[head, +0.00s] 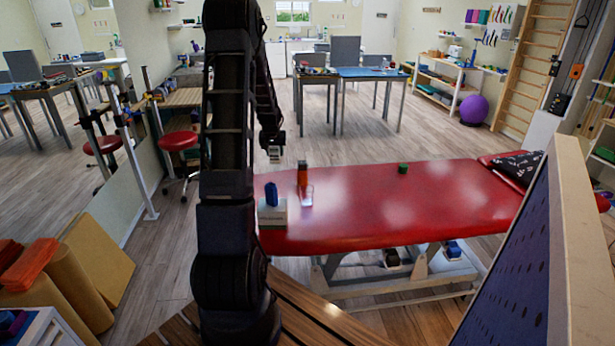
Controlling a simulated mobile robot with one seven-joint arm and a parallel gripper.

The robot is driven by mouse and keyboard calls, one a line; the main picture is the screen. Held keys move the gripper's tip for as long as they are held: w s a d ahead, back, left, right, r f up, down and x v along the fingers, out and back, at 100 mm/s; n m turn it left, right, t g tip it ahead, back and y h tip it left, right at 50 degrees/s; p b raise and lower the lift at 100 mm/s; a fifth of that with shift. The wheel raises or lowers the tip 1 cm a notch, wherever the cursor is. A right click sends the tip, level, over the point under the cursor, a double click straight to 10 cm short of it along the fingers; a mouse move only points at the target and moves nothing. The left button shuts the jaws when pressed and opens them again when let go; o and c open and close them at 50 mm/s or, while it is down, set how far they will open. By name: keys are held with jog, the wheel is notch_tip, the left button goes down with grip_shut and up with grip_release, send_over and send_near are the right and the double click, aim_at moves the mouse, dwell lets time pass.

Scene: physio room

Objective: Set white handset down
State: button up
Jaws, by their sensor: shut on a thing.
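My gripper (273,148) hangs at the end of my arm, pointing down near the far left end of the red treatment table (430,205). It is shut on a small whitish thing, the white handset (274,157), held just beneath the fingers. The handset is small in this view, and its details and exact height above the table are hard to tell. My arm hides part of the scene behind it and the table's near left side.
On the table, an orange and dark bottle (302,174), a clear glass (307,196) and a white box (272,214) with a blue item (271,195) stand at the left. A green block (403,168) sits farther right. The table's middle is clear. A board (530,250) rises at right.

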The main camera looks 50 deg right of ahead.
jog(key=s+d+m, duration=0.1)
jog(key=s+d, duration=0.7)
jog(key=d, duration=0.5)
jog(key=s+d+m, duration=0.2)
jog(key=s+d, duration=0.6)
jog(key=d, duration=0.5)
jog(key=shift+g+h, duration=0.3)
jog(key=shift+g, duration=0.1)
notch_tip(320, 180, down, 20)
jog(key=shift+s+a+r, duration=0.1)
jog(key=shift+s, duration=0.05)
jog(key=o, duration=1)
jog(key=shift+f, duration=0.2)
jog(key=shift+o, duration=0.2)
jog(key=shift+r, duration=0.1)
